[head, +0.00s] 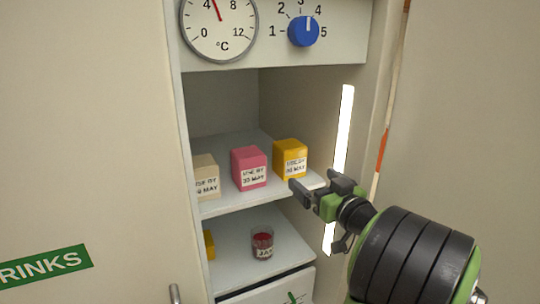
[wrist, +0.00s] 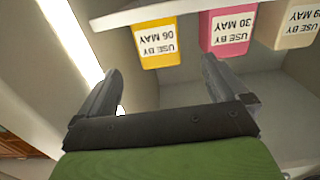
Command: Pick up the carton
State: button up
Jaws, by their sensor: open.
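Three cartons stand on the upper shelf of an open fridge. The yellow carton (head: 290,158) is at the right, labelled "USE BY 06 MAY" in the wrist view (wrist: 157,42). The pink carton (head: 249,168), in the middle, reads "USE BY 30 MAY"; it also shows in the wrist view (wrist: 228,32). The cream carton (head: 206,177) is at the left, partly hidden by the fridge edge; its date is cut off in the wrist view (wrist: 290,24). My gripper (head: 317,186) is open and empty, in front of the shelf near the yellow carton, apart from it. Its fingers also show in the wrist view (wrist: 160,70).
The upper shelf (head: 240,202) has a front edge close to my gripper. A lit strip (head: 343,125) runs down the right inner wall. The lower shelf (head: 235,272) holds a jam jar (head: 262,243) and a partly hidden yellow item (head: 209,244). A dial panel (head: 270,40) is above.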

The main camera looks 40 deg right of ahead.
aim_at(287, 142)
jog(key=p+x, duration=0.2)
jog(key=x, duration=0.5)
jog(key=p+x, duration=0.3)
jog(key=x, duration=0.4)
jog(key=shift+w+d+r, duration=0.25)
jog(key=shift+w, duration=0.1)
jog(key=shift+w+d+f, duration=0.1)
jog(key=shift+w, duration=0.15)
jog(key=shift+s, duration=0.1)
jog(key=c, duration=1.1)
notch_tip(287, 142, up, 10)
jog(key=shift+r+p, duration=0.1)
jog(key=shift+p, duration=0.85)
